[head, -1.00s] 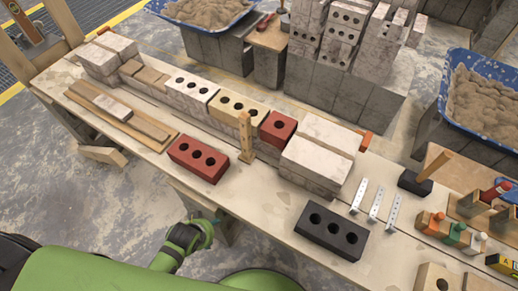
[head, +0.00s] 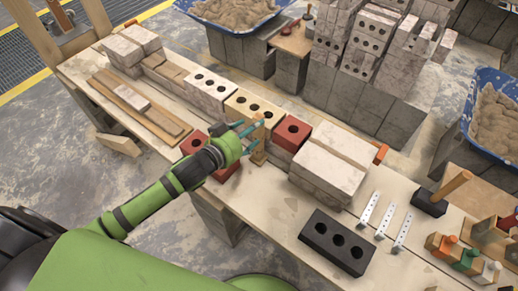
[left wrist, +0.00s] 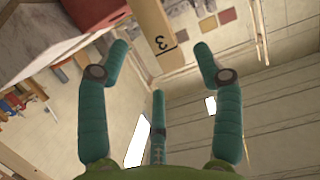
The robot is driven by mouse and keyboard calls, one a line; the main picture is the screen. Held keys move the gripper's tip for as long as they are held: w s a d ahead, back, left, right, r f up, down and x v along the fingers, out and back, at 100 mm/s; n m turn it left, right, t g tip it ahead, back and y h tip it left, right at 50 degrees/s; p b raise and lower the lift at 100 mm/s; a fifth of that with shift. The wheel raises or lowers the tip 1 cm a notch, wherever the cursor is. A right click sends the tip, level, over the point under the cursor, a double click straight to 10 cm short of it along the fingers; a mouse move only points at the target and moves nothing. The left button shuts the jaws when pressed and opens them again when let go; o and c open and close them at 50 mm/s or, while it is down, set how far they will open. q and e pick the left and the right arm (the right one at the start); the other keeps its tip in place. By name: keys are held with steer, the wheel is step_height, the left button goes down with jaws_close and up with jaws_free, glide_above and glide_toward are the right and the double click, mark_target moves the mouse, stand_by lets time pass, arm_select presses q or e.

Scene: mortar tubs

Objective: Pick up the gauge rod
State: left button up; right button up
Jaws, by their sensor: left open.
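The gauge rod, a narrow upright wooden post (head: 258,154), stands on the bench in front of the row of bricks, partly hidden by my gripper. In the left wrist view, the wooden piece (left wrist: 153,35) marked "3" shows at the top between my fingers. My left gripper (head: 256,128) is beside the upper part of the rod. Its teal fingers (left wrist: 160,60) are spread apart, and I see no grip on the rod. My right gripper is not in view.
A red brick (head: 195,141) lies partly behind my left wrist. A cream holed brick (head: 252,106) and another red brick (head: 291,134) stand close behind the rod. Pale blocks (head: 327,165) are to the right. A black brick (head: 335,242) lies in front.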

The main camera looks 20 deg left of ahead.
arm_select(q)
steer(key=x, duration=0.5)
steer(key=shift+w+d+f+p, duration=0.1)
steer(key=shift+w+p, duration=0.1)
steer(key=shift+p, duration=0.2)
jaws_close()
